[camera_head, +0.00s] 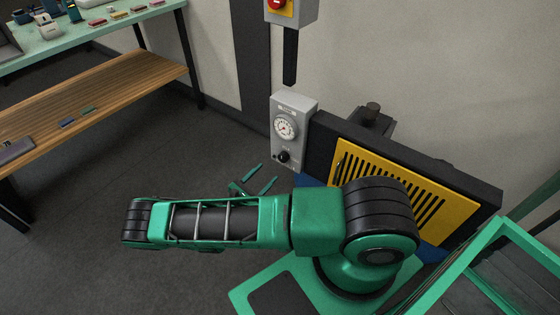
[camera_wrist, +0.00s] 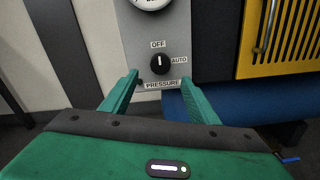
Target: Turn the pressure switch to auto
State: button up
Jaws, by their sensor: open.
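The pressure switch is a round black knob (camera_wrist: 160,63) on a grey panel (camera_wrist: 128,38). Its white mark points up toward the OFF label (camera_wrist: 158,44); the AUTO label (camera_wrist: 179,60) is to its right and the PRESSURE label (camera_wrist: 162,84) below. In the head view the knob (camera_head: 283,156) sits low on the grey box (camera_head: 294,102), under a dial gauge (camera_head: 284,127). My gripper (camera_wrist: 160,88) is open and empty, facing the panel. Its two green fingers stand apart to the left and right, slightly below the knob, not touching it. It also shows in the head view (camera_head: 267,176).
A yellow slatted panel (camera_head: 390,190) in a dark frame is right of the box. A blue cylinder (camera_wrist: 220,106) lies below it. A red button box (camera_head: 289,9) hangs above. A wooden shelf (camera_head: 95,95) stands at left; the floor between is clear.

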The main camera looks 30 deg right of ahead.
aim_at(281, 158)
jog(key=x, duration=1)
jog(key=shift+w+d+f, duration=0.1)
jog(key=shift+w+d, duration=0.05)
jog(key=shift+d, duration=0.2)
